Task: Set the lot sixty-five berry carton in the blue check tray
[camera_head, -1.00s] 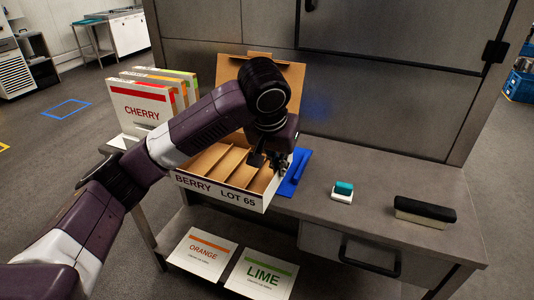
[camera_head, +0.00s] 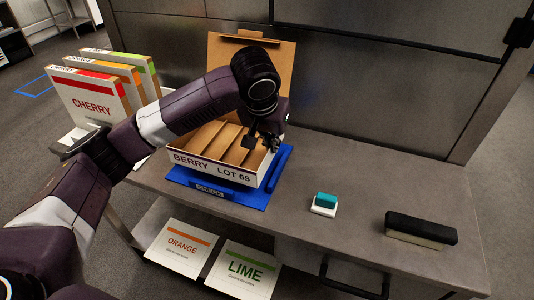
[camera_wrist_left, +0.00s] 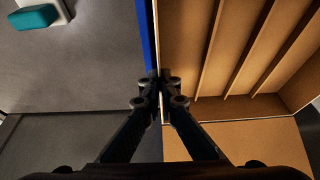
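The open berry carton (camera_head: 212,166), printed "BERRY LOT 65", is white outside and brown inside, with empty-looking slots and its lid raised at the back. It stands upright over the blue check tray (camera_head: 250,197), whose labelled front and right rim (camera_head: 280,167) show around it. Whether its base rests fully flat is hard to tell. My left gripper (camera_head: 263,143) is at the carton's right wall. In the left wrist view, its fingertips (camera_wrist_left: 160,90) are close together on that wall, beside the carton's dividers (camera_wrist_left: 235,60) and the blue rim (camera_wrist_left: 147,40). My right gripper is out of view.
Cherry (camera_head: 92,104), orange and green-striped cartons stand at the bench's left. Orange (camera_head: 182,247) and lime (camera_head: 244,270) cartons lie on the lower shelf. A teal-topped block (camera_head: 325,203) and a black-topped brush (camera_head: 421,229) sit on the right. Bench between them is clear.

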